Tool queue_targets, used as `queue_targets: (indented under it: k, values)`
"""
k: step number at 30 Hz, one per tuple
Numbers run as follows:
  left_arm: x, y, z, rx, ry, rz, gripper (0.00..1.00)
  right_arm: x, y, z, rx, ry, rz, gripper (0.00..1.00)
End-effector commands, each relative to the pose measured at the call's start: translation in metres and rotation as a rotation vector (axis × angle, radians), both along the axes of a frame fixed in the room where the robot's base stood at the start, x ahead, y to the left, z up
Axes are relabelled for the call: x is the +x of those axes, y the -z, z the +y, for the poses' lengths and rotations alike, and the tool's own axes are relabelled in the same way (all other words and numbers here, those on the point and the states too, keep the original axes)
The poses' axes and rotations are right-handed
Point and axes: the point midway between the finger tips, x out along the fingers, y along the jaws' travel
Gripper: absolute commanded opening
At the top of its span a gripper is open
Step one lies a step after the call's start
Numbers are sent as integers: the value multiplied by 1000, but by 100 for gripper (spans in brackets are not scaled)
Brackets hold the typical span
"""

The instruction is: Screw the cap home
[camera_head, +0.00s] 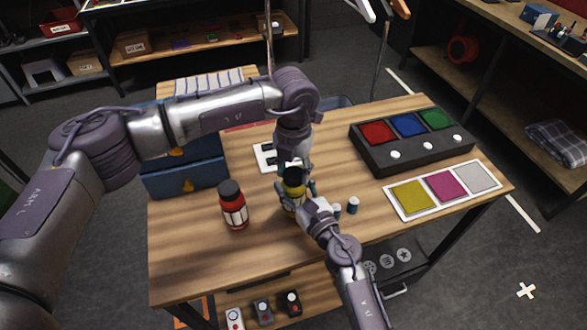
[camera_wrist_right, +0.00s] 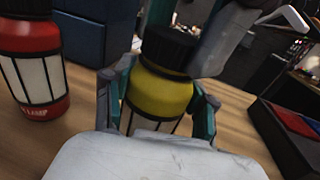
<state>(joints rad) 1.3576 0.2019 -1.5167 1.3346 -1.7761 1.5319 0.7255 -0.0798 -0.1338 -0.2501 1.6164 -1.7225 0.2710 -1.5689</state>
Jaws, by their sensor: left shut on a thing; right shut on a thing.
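A yellow bottle (camera_head: 291,196) stands near the middle of the table, partly hidden by my grippers. It also shows in the right wrist view (camera_wrist_right: 160,92), with a pale label low on its body. A black ribbed cap (camera_wrist_right: 168,48) sits on top of it; I cannot tell how tightly it is seated. My right gripper (camera_head: 296,200) is shut around the bottle's body, one finger on each side. My left gripper (camera_head: 291,168) comes down from above and is shut on the cap (camera_head: 293,175).
A red bottle with a black cap (camera_head: 233,207) stands left of the yellow one. A dark box with coloured panels and white buttons (camera_head: 412,139) and a colour-square board (camera_head: 443,190) fill the right side. Blue drawers (camera_head: 187,178) stand at left.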

Motion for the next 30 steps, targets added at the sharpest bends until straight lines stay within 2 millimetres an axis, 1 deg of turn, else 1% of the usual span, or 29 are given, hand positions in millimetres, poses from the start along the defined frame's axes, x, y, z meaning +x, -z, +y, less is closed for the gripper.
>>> queue_targets:
  k: [1, 3, 15, 18, 19, 23, 24, 26, 27, 28, 30]
  values:
    - [0, 0, 0, 1, 114, 0, 6, 0, 0, 0, 0, 0, -1, 0]
    - [0, 0, 1, 2, 282, 0, 6, 0, 0, 0, 0, 1, -1, 0]
    - [1, 1, 1, 2, 1223, 0, 6, 0, 0, 0, 0, 1, 0, 0]
    - [1, 1, 1, 1, 1396, 0, 6, 0, 0, 0, 0, 1, 0, 0]
    - [1, 1, 1, 1, 1417, 0, 6, 0, 0, 0, 0, 1, 0, 0]
    - [1, 1, 1, 1, 1407, 0, 6, 0, 0, 0, 0, 1, -1, 0]
    - [1, 1, 1, 1, 1406, 0, 53, 0, 0, 0, 0, 1, 0, 0]
    - [1, 1, 1, 1, 1406, 0, 63, 0, 0, 0, 0, 1, -1, 0]
    - [1, 1, 1, 1, 1405, 0, 70, 0, 0, 0, 0, 1, 0, 0]
    - [1, 1, 1, 1, 1405, 0, 73, 0, 0, 0, 0, 1, 0, 0]
    - [1, 1, 1, 1, 1405, 0, 73, 0, 0, 0, 0, 1, 0, 0]
